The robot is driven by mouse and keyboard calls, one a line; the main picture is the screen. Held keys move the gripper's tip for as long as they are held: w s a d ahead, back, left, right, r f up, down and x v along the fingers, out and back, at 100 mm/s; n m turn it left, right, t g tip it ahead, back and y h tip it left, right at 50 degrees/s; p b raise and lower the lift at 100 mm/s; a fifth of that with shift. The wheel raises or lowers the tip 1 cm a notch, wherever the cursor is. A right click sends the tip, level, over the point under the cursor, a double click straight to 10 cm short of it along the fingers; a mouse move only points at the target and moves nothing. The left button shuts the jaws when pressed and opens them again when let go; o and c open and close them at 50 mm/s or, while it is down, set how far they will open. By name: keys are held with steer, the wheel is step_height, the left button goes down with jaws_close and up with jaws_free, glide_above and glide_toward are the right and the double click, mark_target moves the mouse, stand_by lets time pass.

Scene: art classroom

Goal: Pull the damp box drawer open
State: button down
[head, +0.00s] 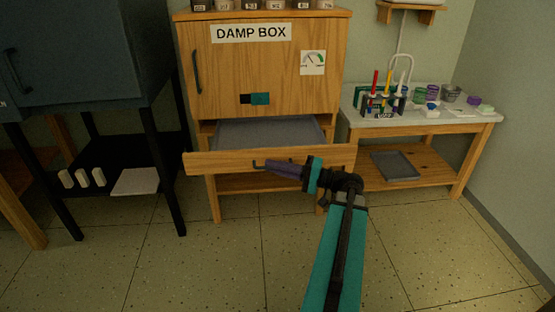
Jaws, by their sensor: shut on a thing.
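The damp box (225,62) is a wooden cabinet with a "DAMP BOX" label, a gauge and a closed upper door. Its drawer (215,163) stands pulled out below the door, with the grey inside (268,132) in view. My gripper (262,165) is at the middle of the drawer's front, shut on the dark drawer handle (256,165). The gripper hides most of the handle. My arm reaches up to it from the lower right.
A dark blue cabinet (70,50) on black legs stands at the left. A side table (440,120) with tools in a rack (382,104) and several small pots stands at the right, with a grey tray (395,166) on its shelf. The speckled floor in front is clear.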

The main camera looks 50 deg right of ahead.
steer(key=shift+s+a, duration=0.2)
steer(key=shift+a, duration=0.35)
steer(key=c, duration=1.8)
jaws_free()
steer(key=shift+c, duration=0.2)
steer(key=shift+d, duration=0.15)
steer(key=shift+s+d, duration=0.15)
steer(key=p+v, duration=0.4)
steer(key=v, duration=0.9)
steer(key=shift+s, duration=0.15)
